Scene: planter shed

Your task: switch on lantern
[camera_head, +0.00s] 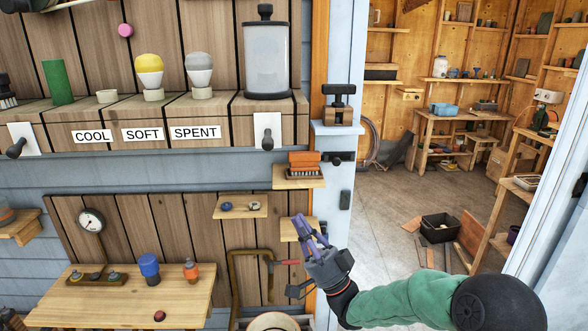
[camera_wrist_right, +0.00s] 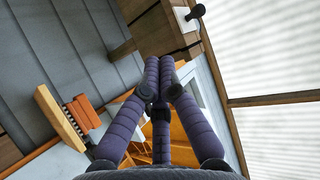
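A clear cylinder with a black cap and knob (camera_head: 267,58), which looks like the lantern, stands upright at the right end of the wooden ledge. Below it a white plate with a black-knobbed lever (camera_head: 267,133) is fixed to the ledge front; a similar plate and knob show in the right wrist view (camera_wrist_right: 194,13). A second lever plate (camera_head: 22,140) is at the left. My right gripper (camera_head: 309,231) is well below the ledge, apart from the levers. Its purple fingers (camera_wrist_right: 159,62) meet at the tips with nothing seen between them. My left gripper is not in view.
Bulbs, yellow (camera_head: 149,70) and grey (camera_head: 199,70), stand above the labels. An orange brush (camera_head: 304,163) lies on a small shelf (camera_head: 300,182) above my right gripper; the brush also shows in the wrist view (camera_wrist_right: 82,113). A dark clamp-like fitting (camera_head: 338,103) is right of the ledge.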

